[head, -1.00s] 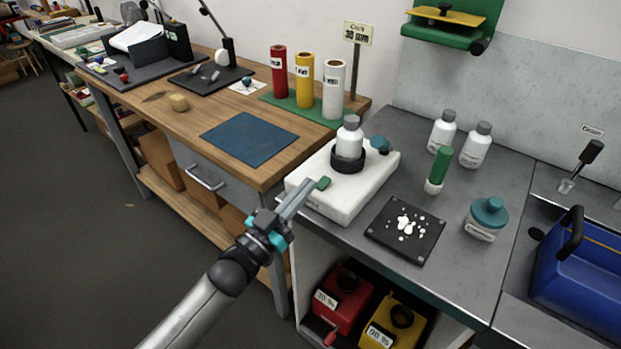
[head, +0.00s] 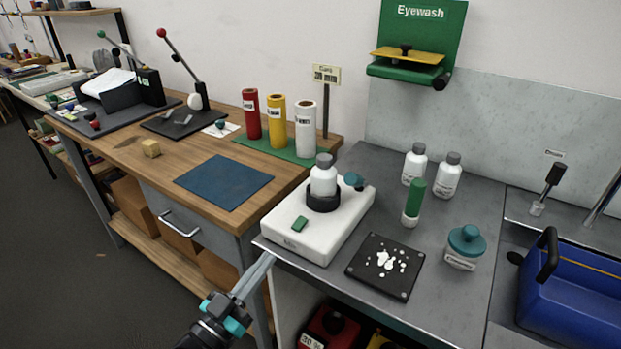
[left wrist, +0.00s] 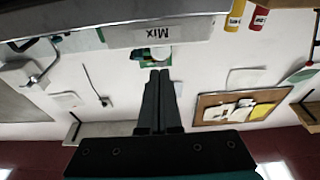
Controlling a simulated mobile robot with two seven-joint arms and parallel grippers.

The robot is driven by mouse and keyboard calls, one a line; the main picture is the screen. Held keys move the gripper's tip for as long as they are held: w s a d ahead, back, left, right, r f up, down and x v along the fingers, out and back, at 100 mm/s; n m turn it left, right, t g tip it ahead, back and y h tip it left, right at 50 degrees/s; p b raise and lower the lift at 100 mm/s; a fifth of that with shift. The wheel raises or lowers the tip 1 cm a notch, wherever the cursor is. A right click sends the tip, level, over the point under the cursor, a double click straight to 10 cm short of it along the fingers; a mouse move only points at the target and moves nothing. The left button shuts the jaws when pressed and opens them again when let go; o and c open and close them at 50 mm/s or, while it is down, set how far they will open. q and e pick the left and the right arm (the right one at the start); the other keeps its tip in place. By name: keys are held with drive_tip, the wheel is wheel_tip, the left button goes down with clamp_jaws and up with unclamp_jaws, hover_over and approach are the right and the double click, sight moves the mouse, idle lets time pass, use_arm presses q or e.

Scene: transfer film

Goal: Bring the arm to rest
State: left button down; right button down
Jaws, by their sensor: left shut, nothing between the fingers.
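My left gripper (head: 254,277) is in the lower middle of the head view, in front of the bench edge and below the white mixer base (head: 325,235). Its fingers are together with nothing between them, and they also show closed in the left wrist view (left wrist: 159,75). The gripper is apart from the objects on the bench. A white bottle with a grey cap (head: 323,180) stands upright in the dark ring on the mixer. My right gripper is not in view.
The grey bench holds a black plate with white pieces (head: 383,266), a teal-lidded jar (head: 465,247), a green-topped tube (head: 414,203) and two white bottles. A blue crate (head: 575,298) stands at right. The wooden bench (head: 130,165) is at left, with open floor before it.

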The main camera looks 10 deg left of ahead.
use_arm(q)
drive_tip(key=s+a+f+n+g+y, duration=0.1)
drive_tip(key=s+f+g+y, duration=0.35)
drive_tip(key=f, duration=1.05)
drive_tip(key=s+a+f+n+g+y, duration=0.15)
drive_tip(key=s+f+g, duration=0.45)
drive_tip(key=f, duration=0.9)
drive_tip(key=s+d+f+g, duration=0.1)
drive_tip(key=s+f+g, duration=0.3)
drive_tip(key=s, duration=0.9)
drive_tip(key=s+d+f+g+y, duration=0.1)
drive_tip(key=s+f+g, duration=0.3)
drive_tip(key=s+f, duration=0.6)
drive_tip(key=s+m, duration=0.1)
drive_tip(key=s, duration=0.3)
